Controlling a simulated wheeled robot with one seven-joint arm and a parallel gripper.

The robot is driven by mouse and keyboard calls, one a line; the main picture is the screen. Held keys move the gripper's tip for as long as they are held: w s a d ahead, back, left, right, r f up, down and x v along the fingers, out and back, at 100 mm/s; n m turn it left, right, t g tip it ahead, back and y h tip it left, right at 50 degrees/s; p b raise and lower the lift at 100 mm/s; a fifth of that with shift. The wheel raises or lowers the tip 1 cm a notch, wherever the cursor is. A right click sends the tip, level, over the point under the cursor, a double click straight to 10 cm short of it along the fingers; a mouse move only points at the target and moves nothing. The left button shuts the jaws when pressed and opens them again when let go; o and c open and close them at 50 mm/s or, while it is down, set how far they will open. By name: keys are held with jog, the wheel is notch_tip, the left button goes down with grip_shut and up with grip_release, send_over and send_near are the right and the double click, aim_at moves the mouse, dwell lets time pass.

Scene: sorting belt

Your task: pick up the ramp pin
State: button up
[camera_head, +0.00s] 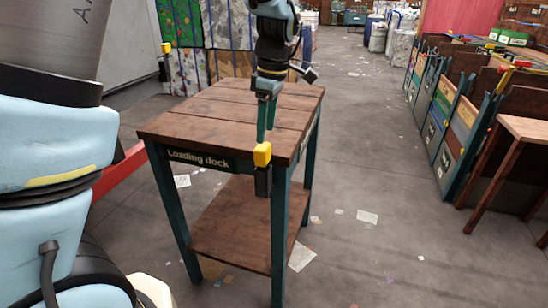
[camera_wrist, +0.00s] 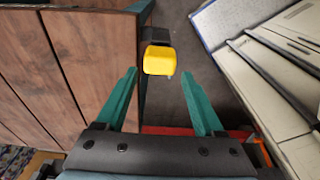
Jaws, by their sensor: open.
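The ramp pin appears to be the yellow-headed piece (camera_head: 263,154) at the front right corner of the wooden loading dock table (camera_head: 215,112), with a dark holder below it. In the wrist view its yellow head (camera_wrist: 159,59) lies just past the table edge, centred ahead of the fingers. My gripper (camera_head: 266,126) is open and points down at it from above. In the wrist view the teal fingertips (camera_wrist: 159,75) stand apart on either side of the line to the yellow head. Nothing is held between them. I cannot tell whether the fingers touch it.
A similar yellow-topped dark piece (camera_head: 166,48) shows behind the table at left. The tabletop is bare. Racks of coloured panels (camera_head: 445,110) and a wooden stand (camera_head: 525,128) are at right. Papers (camera_head: 301,257) litter the floor. The aisle between table and racks is otherwise open.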

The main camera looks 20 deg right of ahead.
aim_at(261, 158)
jog(key=f+p, duration=0.1)
jog(key=f, duration=0.5)
jog(key=w+a+f+p, duration=0.1)
jog(key=f, duration=0.2)
jog(key=shift+f+p, duration=0.25)
jog(key=shift+p, duration=0.1)
grip_shut()
